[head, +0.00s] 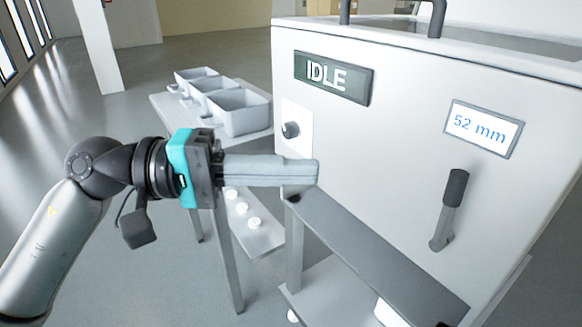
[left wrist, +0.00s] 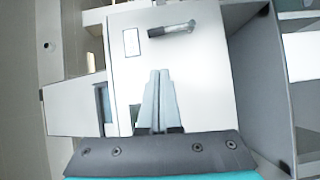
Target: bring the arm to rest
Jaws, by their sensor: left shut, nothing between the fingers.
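My left arm comes in from the left in the head view. Its gripper (head: 312,172) is shut and empty, pointing right in front of the white machine (head: 400,110). The fingers lie together in the left wrist view (left wrist: 160,76), with a pale panel behind them. The gripper appears near the machine's front, below a dark knob (head: 290,130); I cannot tell the exact gap. My right gripper is not in view.
The machine bears an "IDLE" sign (head: 333,77), a "52 mm" display (head: 483,129) and a dark-handled lever (head: 450,210). A grey shelf (head: 375,255) juts out below. Grey bins (head: 240,112) stand on a table behind my gripper. Small white round pieces (head: 242,208) lie on a lower board.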

